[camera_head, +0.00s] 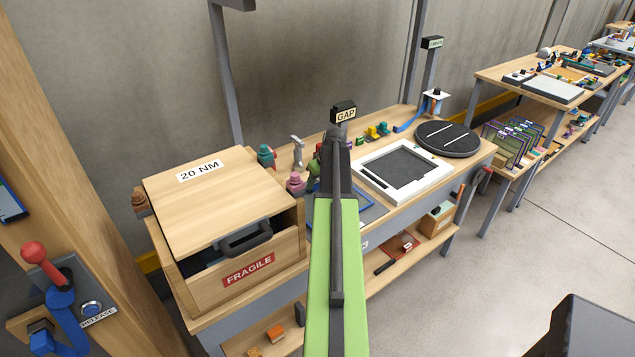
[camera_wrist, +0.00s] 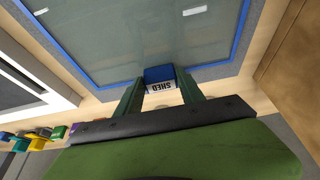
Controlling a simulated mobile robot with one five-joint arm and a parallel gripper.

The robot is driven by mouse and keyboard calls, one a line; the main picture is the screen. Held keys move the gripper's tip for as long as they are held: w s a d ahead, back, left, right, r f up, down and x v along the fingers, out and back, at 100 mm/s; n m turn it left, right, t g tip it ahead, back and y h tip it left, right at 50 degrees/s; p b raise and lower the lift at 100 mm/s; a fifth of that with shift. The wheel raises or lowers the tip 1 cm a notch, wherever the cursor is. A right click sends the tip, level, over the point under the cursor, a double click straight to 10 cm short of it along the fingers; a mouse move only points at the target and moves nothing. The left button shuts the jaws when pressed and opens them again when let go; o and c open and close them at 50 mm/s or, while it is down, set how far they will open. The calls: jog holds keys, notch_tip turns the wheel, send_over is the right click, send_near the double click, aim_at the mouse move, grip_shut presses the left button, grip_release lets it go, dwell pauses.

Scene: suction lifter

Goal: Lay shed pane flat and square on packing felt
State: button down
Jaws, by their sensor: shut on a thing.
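The shed pane (camera_wrist: 140,45) is a grey, glassy sheet with a blue edge, filling the upper part of the wrist view. A blue tab (camera_wrist: 159,74) with an upside-down SHED label sits at its near edge. My gripper (camera_wrist: 161,84) is shut on this tab, one finger on each side. A grey border, seemingly the packing felt (camera_wrist: 237,62), shows around the pane's blue edge. I cannot tell whether the pane touches it.
A wooden FRAGILE box (camera_head: 285,259) with a lid stands left on the bench. A white frame (camera_head: 440,166) and a black disc (camera_head: 463,142) lie right. Small bottles (camera_head: 296,183) and a GAP sign (camera_head: 344,113) stand behind. A red-knobbed lever (camera_head: 34,253) is at far left.

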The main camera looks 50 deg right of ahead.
jog(key=shift+f, duration=0.2)
jog(key=c, duration=0.6)
grip_release()
jog(key=shift+c, duration=0.2)
jog(key=shift+r, duration=0.1)
jog(key=p+v, duration=1.6)
jog(key=v, duration=0.1)
jog(key=shift+r, duration=0.2)
jog(key=shift+s, duration=0.1)
jog(key=shift+f, duration=0.1)
